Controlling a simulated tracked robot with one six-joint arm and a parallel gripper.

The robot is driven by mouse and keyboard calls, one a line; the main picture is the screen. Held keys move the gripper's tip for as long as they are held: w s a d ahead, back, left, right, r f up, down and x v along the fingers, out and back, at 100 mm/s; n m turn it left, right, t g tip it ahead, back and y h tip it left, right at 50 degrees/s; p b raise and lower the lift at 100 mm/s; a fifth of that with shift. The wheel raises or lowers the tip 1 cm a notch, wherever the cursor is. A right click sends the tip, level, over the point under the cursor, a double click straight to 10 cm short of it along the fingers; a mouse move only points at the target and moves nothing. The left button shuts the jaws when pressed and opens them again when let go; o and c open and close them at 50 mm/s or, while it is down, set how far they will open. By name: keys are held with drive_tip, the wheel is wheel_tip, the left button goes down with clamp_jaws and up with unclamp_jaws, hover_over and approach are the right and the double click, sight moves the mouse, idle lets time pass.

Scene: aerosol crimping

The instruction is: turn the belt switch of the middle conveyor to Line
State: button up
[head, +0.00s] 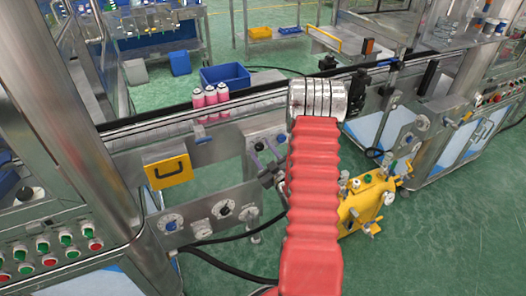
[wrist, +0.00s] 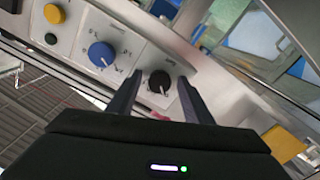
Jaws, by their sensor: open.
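In the wrist view a black knob (wrist: 160,82) with a white pointer line sits on a light control panel (wrist: 130,37). The line points toward the bottom of the picture; the markings are too small to read. My gripper (wrist: 158,78) is open, with one dark blue finger on each side of this knob. I cannot tell whether the fingers touch it. A blue knob (wrist: 101,54) is on the same panel to the left. In the head view this panel (head: 267,138) hangs below the conveyor rail, partly hidden by my red-sleeved arm; which label each knob bears cannot be read.
Pink cans (head: 210,100) stand on the conveyor. A yellow handled plate (head: 168,172) and a lower dial panel (head: 198,222) are left of my arm. A yellow machine (head: 367,205) stands to the right.

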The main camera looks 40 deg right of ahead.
drive_tip(key=shift+c, duration=0.4)
drive_tip(key=c, duration=0.9)
drive_tip(key=shift+s+d, duration=0.1)
drive_tip(key=shift+d, duration=0.2)
drive_tip(key=shift+c, duration=0.4)
drive_tip(key=shift+a, duration=0.25)
drive_tip(key=shift+m, duration=1.4)
drive_tip(key=m, duration=0.3)
drive_tip(key=shift+a, duration=0.1)
drive_tip(key=shift+m, duration=2)
